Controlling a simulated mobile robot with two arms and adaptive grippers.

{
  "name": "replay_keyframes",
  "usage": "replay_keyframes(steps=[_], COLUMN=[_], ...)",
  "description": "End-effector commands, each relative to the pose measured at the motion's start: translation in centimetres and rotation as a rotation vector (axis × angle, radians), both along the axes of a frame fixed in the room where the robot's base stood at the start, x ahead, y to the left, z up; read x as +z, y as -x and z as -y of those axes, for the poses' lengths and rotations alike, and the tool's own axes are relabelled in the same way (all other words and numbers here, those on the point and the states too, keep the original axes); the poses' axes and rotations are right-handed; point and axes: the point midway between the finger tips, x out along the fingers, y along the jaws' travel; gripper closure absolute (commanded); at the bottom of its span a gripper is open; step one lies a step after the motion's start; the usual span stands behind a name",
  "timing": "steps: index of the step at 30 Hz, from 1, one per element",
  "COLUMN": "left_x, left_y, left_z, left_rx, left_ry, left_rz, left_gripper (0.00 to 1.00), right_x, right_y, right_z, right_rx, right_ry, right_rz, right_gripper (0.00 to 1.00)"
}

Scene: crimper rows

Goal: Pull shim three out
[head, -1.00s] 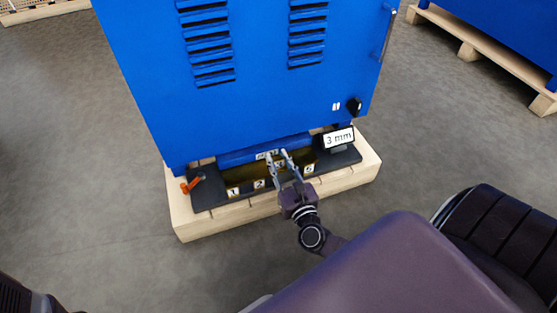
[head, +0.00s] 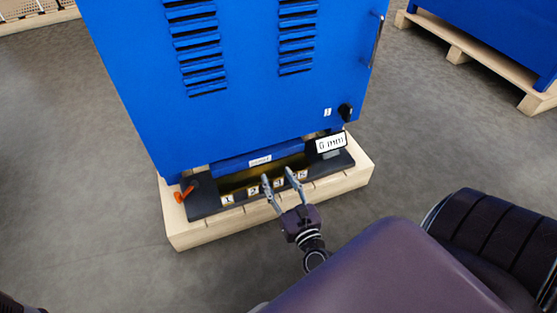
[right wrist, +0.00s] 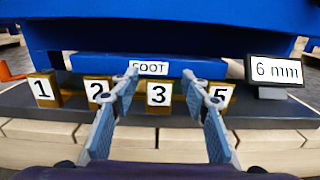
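Shim three (right wrist: 158,95), a brass-coloured block with a white "3" label, stands in a row under the blue machine in the right wrist view. In the head view its label (head: 278,183) is small and partly crowded by the fingers. My right gripper (head: 278,174) is open and empty in front of the row. In the right wrist view its two fingers (right wrist: 160,82) appear on either side of shim three, apart from it. Shims one (right wrist: 44,90), two (right wrist: 97,91) and five (right wrist: 222,96) also show, the last two partly covered by the fingers. My left gripper is not seen.
A display (right wrist: 275,71) at the right end of the dark base reads "6 mm". An orange handle (head: 184,194) is at the left end. The blue machine (head: 240,110) overhangs the row, above a bar labelled "FOOT" (right wrist: 150,67). A wooden pallet (head: 215,232) lies beneath.

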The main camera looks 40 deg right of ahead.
Motion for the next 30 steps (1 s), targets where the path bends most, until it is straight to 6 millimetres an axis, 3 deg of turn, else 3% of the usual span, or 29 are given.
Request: replay_keyframes(steps=[8,21,30], left_x=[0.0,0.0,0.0], left_y=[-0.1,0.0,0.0], left_z=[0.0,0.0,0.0], left_rx=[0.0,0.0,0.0], left_ry=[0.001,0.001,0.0], left_rz=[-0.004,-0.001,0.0], left_gripper=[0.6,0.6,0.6], right_x=[0.8,8.0,9.9], right_y=[0.0,0.1,0.1], right_z=[0.1,0.1,0.1], right_rx=[-0.003,-0.002,-0.002], right_ry=[-0.001,-0.004,-0.001], right_rz=[0.002,0.004,0.0], right_gripper=[0.58,0.58,0.58])
